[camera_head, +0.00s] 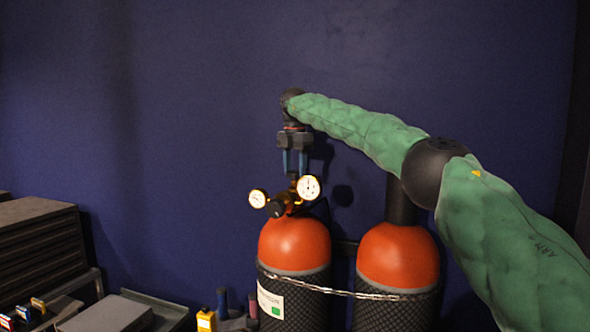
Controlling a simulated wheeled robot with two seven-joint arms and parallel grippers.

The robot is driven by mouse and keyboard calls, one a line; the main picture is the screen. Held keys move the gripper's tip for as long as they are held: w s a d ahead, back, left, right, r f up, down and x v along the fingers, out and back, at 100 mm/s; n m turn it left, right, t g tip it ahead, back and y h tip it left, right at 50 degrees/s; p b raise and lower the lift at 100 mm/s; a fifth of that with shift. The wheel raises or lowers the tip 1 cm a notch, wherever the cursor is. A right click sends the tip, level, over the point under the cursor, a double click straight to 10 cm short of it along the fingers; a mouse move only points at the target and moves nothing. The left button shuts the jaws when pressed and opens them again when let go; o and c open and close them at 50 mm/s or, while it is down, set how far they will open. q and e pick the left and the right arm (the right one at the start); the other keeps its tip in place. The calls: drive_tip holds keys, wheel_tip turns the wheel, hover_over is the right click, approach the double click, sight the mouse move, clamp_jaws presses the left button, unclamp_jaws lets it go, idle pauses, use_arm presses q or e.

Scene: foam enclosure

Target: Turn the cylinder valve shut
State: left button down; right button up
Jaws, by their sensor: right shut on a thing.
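Two gas cylinders with orange tops and dark mesh-covered bodies stand upright side by side at the lower middle. The left cylinder (294,245) carries a brass valve and regulator (287,197) with two round white gauges (308,187) and a dark knob. My right gripper (295,172) points straight down from above, its blue fingers shut on the top of the cylinder valve. The fingertips are small in the picture, so the exact grip is hard to see. The right cylinder (397,256) has a dark cap. My left gripper is out of view.
A chain (330,291) runs across both cylinders. A dark drawer cabinet (40,245) stands at the left. A grey case (105,314), a yellow item (206,320) and small bottles lie along the bottom. A plain blue wall is behind; the space left of the gripper is free.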

drive_tip(key=shift+r, duration=0.2)
drive_tip(key=o, duration=1)
drive_tip(key=shift+c, duration=0.2)
drive_tip(key=shift+f, duration=0.1)
